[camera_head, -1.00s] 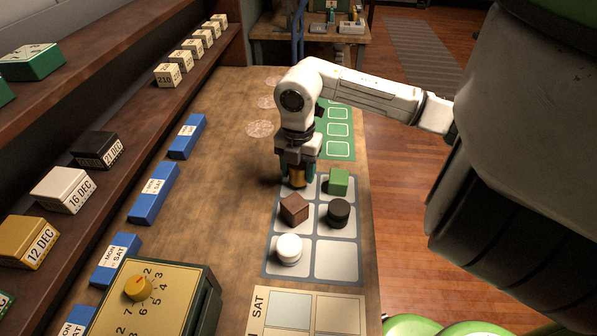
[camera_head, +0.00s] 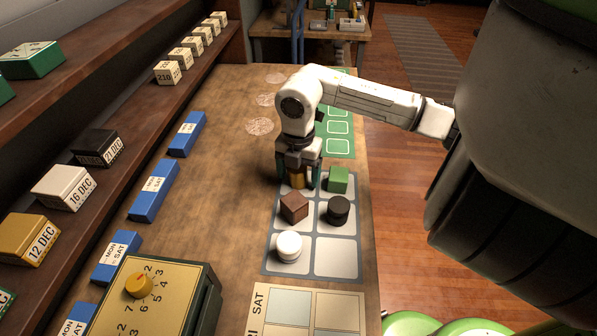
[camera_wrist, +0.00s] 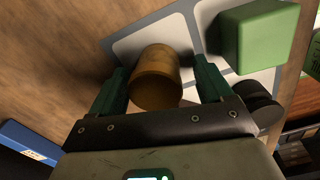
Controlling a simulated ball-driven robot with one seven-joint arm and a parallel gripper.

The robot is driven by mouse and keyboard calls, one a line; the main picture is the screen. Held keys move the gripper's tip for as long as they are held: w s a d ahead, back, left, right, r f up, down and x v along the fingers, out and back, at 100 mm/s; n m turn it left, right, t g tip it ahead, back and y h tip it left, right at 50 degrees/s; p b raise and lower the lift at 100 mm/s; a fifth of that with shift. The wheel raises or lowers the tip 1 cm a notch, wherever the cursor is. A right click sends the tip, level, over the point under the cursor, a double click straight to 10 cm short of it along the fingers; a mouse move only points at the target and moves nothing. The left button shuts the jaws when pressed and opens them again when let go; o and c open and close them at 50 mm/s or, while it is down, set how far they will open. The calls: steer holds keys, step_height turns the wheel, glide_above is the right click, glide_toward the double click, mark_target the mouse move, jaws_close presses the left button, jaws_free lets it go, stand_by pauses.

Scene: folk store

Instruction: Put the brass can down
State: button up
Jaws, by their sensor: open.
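The brass can (camera_head: 298,181) stands upright in the far left cell of the grey tray (camera_head: 266,262), in the head view. It also shows in the wrist view (camera_wrist: 156,78), between my fingers. My gripper (camera_head: 298,180) is open around the can, with a gap visible on both sides in the wrist view. A green cube (camera_head: 337,180) is in the cell to its right. A brown cube (camera_head: 294,207) and a black cylinder (camera_head: 338,210) are in the middle row. A white cylinder (camera_head: 289,246) is in the near left cell.
The near right cell (camera_head: 336,257) is empty. A green mat (camera_head: 350,142) lies beyond the tray. Blue boxes (camera_head: 154,191) line the table's left side. A dial box (camera_head: 160,300) stands near left, and a SAT board (camera_head: 270,333) lies at the front.

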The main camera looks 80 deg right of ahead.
step_height(320, 180, up, 12)
steer(key=shift+r+b, duration=0.2)
steer(key=shift+b, duration=0.25)
